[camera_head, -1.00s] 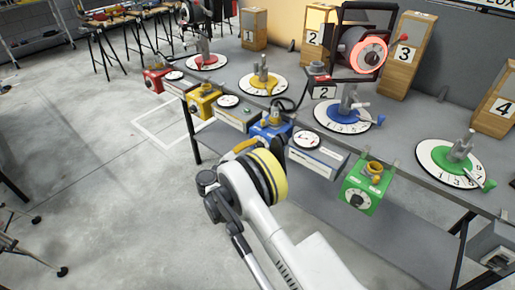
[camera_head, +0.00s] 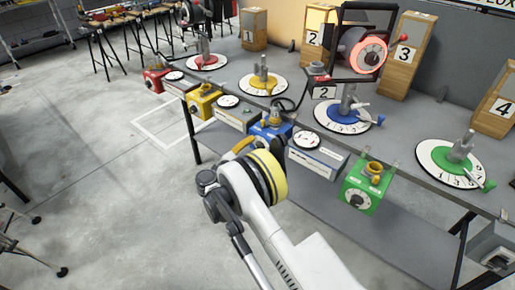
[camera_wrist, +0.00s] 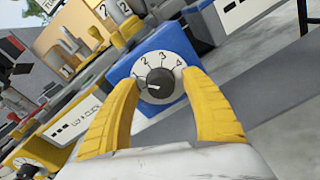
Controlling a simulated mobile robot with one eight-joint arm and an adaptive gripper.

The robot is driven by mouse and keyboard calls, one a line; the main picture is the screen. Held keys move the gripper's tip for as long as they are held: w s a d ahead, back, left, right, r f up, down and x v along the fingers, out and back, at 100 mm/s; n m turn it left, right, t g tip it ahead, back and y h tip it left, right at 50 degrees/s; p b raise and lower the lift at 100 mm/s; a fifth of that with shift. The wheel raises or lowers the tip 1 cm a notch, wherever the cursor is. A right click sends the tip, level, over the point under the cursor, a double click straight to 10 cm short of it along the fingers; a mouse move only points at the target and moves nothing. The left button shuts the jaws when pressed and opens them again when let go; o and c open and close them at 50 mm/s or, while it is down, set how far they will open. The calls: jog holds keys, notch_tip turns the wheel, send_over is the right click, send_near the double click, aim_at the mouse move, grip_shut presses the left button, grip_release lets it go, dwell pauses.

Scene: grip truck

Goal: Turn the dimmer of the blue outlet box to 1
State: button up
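The blue outlet box (camera_head: 268,130) hangs at the front edge of the bench, partly hidden behind my wrist in the head view. In the wrist view the blue box (camera_wrist: 125,68) fills the middle. Its white dimmer dial (camera_wrist: 166,60) carries the numbers 1 to 4 and a dark knob (camera_wrist: 160,83). The white mark on the knob seems to point left, near 1, but it is small. My gripper (camera_wrist: 160,82) has its yellow fingers apart, one on each side of the knob, over the dial face. I cannot tell whether they touch the knob.
The yellow box (camera_head: 203,100) and the green box (camera_head: 364,188) hang on either side along the bench edge. A meter (camera_head: 318,153) stands just right of the blue box. A lit red lamp in a black frame (camera_head: 368,55) is above the bench.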

jog(key=v, duration=1.2)
